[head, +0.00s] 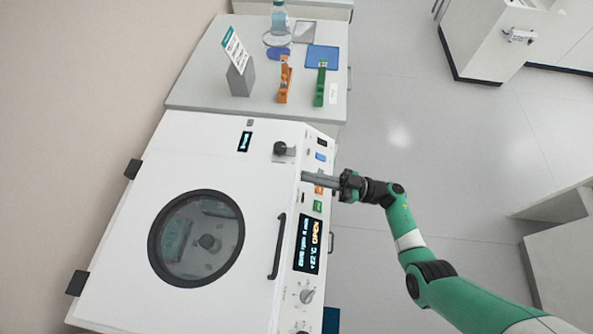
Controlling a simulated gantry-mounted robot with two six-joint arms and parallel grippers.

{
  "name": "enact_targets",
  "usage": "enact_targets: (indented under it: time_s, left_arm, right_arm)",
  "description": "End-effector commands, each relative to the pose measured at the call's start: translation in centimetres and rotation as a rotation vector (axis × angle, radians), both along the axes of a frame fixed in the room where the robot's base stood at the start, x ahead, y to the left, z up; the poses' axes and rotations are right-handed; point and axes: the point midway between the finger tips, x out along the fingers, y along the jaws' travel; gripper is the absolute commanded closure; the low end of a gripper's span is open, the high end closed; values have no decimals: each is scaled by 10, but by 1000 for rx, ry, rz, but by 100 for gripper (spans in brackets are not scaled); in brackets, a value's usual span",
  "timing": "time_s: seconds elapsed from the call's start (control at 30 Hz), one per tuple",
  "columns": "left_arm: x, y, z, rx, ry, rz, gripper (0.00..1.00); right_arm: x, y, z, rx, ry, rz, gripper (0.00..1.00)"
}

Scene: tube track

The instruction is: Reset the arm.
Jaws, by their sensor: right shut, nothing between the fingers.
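My right gripper (306,177) is at the control panel on the front edge of a white centrifuge (255,185). Its fingers are shut with nothing between them, and their tips are over or beside the panel's buttons; I cannot tell whether they touch. My green right arm comes in from the lower right. An orange button (319,190) and a green button (318,206) show close to the fingers. The centrifuge lid is down, with a round window (196,238) showing the rotor inside. The panel's display (307,244) shows the word OPEN. My left gripper is not in view.
Behind the centrifuge, a grey bench (210,88) holds an orange rack (284,82), a green rack (320,85), a blue pad (322,57), a bottle (278,20) and a sign stand (240,78). A lid handle (277,247) stands out near my arm. Open floor lies to the right.

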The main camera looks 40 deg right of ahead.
Motion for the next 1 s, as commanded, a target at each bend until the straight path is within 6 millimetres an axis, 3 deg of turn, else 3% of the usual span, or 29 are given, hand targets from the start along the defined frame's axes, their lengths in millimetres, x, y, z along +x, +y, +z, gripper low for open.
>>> enact_targets:
  time_s: [0.1,0.3,0.73,0.87,0.97,1.0]
  left_arm:
    - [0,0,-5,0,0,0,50]
    - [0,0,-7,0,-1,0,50]
    - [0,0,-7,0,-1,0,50]
    - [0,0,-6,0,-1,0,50]
    - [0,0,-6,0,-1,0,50]
    - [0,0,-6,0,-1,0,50]
  right_arm:
    - [-19,-19,-11,1,-1,-4,100]
    - [-34,-33,-18,-1,-1,-1,100]
    - [-36,-32,-18,-1,-2,3,100]
    - [-25,-8,-10,-16,-19,76,100]
    - [-3,30,30,-86,-120,197,100]
    - [4,46,57,-111,-195,240,100]
